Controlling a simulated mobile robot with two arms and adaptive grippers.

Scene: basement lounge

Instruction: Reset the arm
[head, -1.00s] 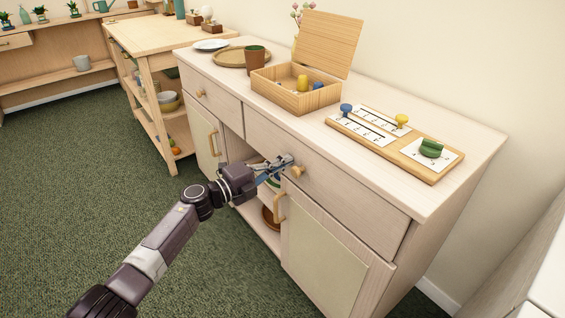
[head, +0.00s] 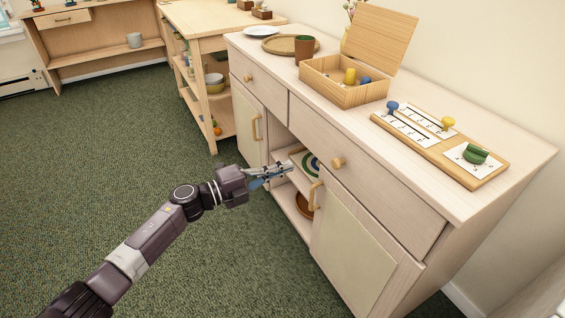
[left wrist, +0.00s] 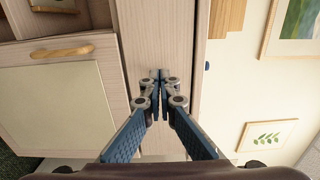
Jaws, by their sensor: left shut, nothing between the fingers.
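My left arm reaches in from the lower left in the head view. My left gripper (head: 286,170) is shut and empty, in front of the pale wood cabinet (head: 385,195), at the height of its open middle bay. It stands apart from the round drawer knob (head: 338,163), which is to its right in the picture. In the left wrist view the gripper's fingertips (left wrist: 159,75) meet before a pale wood panel, with a cabinet door (left wrist: 60,95) and its bar handle at left. My right gripper is not in view.
On the cabinet top stand an open wooden box (head: 343,92) with its lid raised, a slider board (head: 440,145), a brown cup (head: 304,48) and a round tray (head: 290,44). A wooden shelf cart (head: 210,50) stands behind. The green carpet (head: 90,160) at left is clear.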

